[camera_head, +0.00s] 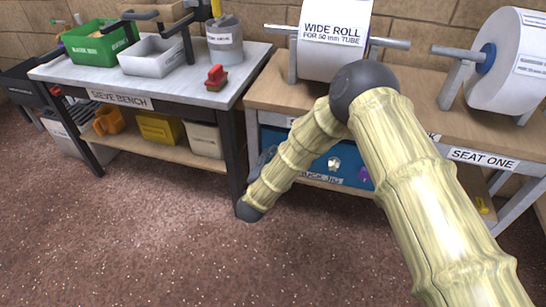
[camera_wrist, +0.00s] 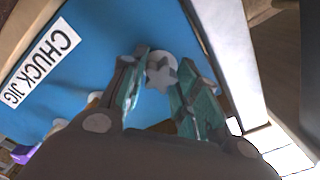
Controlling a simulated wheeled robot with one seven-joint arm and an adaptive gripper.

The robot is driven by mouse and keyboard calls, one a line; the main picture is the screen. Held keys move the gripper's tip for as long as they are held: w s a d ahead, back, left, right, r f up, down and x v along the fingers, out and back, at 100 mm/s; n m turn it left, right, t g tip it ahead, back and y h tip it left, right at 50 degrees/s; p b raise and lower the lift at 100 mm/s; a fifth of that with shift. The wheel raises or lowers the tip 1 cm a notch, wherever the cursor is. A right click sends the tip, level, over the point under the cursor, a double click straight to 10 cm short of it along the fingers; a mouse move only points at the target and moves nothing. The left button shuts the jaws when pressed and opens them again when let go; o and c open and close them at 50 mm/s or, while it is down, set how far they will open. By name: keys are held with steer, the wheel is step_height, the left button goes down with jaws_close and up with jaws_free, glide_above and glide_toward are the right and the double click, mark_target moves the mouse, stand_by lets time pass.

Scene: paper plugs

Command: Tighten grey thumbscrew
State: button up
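The grey thumbscrew (camera_wrist: 161,73) is a star-shaped knob on a pale round disc, set on the blue chuck jig panel (camera_wrist: 115,30). In the wrist view it lies between the tips of my gripper (camera_wrist: 162,75). The two teal fingers are spread, one on each side of the knob; I cannot tell whether either touches it. In the head view the jig's blue front (camera_head: 310,148) shows under the right bench, and my forearm hides the grey thumbscrew and most of my gripper.
A whitish knob (camera_head: 334,163) and a purple knob (camera_head: 365,174) sit farther right on the jig. The CHUCK JIG label (camera_wrist: 40,65) shows upside down in the wrist view. The sieve bench (camera_head: 170,85) stands left; paper rolls sit above. The floor in front is clear.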

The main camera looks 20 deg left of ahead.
steer(key=shift+c, duration=1)
steer(key=m+b, duration=0.2)
steer(key=m, duration=1.2)
steer(key=o, duration=1)
steer(key=shift+s, duration=0.2)
